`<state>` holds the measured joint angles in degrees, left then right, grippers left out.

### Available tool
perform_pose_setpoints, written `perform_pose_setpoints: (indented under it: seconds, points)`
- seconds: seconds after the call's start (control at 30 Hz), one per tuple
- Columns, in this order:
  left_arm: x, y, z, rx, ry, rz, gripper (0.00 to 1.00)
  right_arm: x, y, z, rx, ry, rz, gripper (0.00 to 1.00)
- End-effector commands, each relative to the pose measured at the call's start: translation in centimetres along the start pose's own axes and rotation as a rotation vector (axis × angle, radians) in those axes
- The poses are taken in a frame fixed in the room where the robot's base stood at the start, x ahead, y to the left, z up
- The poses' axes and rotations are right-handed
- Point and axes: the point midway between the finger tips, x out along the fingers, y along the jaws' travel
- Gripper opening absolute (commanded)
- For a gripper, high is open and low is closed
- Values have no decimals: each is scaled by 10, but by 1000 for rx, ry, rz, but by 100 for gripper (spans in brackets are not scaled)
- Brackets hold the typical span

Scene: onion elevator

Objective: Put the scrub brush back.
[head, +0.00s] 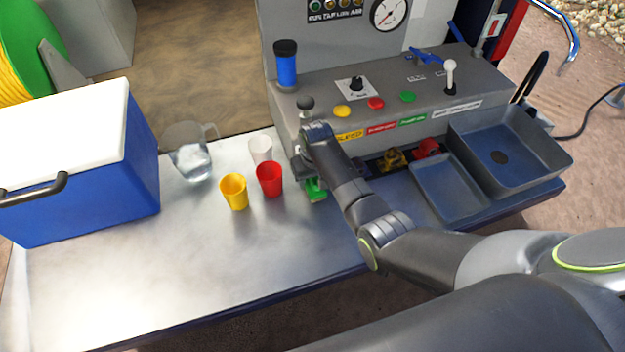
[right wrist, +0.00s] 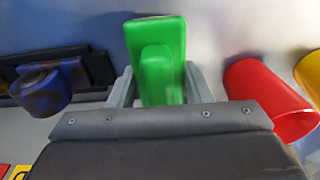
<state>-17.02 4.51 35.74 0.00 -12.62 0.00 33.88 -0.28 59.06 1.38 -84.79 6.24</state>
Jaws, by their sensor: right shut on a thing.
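My right gripper (head: 308,174) is at the front of the grey console, just right of the red cup. It is shut on a green block-like thing (head: 316,190), which looks like the scrub brush; no bristles show. In the right wrist view, the green scrub brush (right wrist: 157,55) is between the two grey fingers (right wrist: 160,84), with a smaller raised block on its face. My arm hides part of the grip in the head view. My left gripper is not in view.
A red cup (head: 269,180), yellow cup (head: 234,192), white cup (head: 260,150) and clear pitcher (head: 190,158) stand left of the gripper. A blue cooler (head: 130,165) is farther left. Sink basins (head: 505,150) are at right. The metal table's front (head: 170,270) is clear.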

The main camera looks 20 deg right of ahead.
Motion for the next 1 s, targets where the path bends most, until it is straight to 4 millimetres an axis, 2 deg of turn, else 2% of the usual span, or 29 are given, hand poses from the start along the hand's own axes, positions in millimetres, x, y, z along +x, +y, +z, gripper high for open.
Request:
perform_pose_setpoints:
  seconds: [0.1,0.47,0.5,0.63,1.0]
  points:
    - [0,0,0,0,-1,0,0,7,0,1,-1,1,0,24]
    - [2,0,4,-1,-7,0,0,10,0,1,0,2,0,24]
    - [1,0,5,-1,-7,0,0,10,0,1,0,2,0,48]
    - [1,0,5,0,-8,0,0,10,0,1,0,1,0,65]
    - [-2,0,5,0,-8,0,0,5,0,0,0,2,0,67]
